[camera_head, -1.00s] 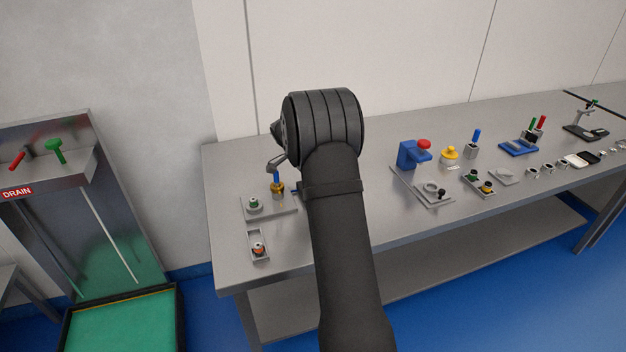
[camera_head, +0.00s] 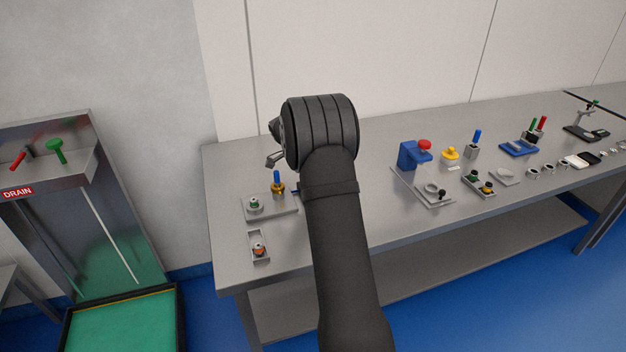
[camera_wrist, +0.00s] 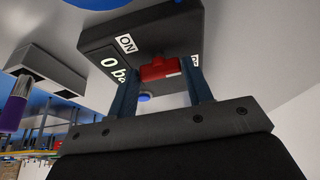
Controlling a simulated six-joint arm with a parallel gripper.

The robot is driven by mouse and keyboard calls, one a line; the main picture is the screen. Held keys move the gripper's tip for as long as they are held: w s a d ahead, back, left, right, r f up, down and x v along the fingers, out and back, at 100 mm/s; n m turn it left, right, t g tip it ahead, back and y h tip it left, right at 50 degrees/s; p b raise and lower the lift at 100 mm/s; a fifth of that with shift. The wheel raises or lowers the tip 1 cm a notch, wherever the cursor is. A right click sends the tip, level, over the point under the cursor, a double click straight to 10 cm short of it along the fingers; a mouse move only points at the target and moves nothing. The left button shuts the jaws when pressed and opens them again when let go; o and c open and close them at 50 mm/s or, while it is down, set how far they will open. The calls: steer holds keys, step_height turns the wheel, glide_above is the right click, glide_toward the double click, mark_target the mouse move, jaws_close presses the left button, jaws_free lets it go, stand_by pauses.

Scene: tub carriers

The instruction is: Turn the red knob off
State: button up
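The red knob (camera_wrist: 155,70) shows in the wrist view on a dark box (camera_wrist: 105,38) with an "ON" label and a partly hidden display reading "0 ba". A further white label beside the knob is mostly covered by a finger. My gripper (camera_wrist: 163,78) is open, with one finger on each side of the knob. I cannot tell whether either finger touches it. A small blue round part (camera_wrist: 145,97) shows below the knob between the fingers. In the head view my arm hides the box and knob, and only a metal part near my gripper shows.
The grey workbench (camera_head: 390,215) runs to the right. A blue stand with a red top (camera_head: 412,154), a yellow-topped part (camera_head: 450,156) and several small fixtures stand on it. A base with a blue-handled valve (camera_head: 277,184) is left of my arm. A drain station (camera_head: 75,185) is at far left.

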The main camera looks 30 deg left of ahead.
steer(key=o, duration=0.3)
steer(key=v, duration=1.7)
steer(key=shift+s+a+r, duration=0.1)
steer(key=shift+s+r, duration=0.05)
steer(key=shift+s, duration=0.05)
steer(key=x, duration=1.7)
steer(key=shift+w, duration=0.2)
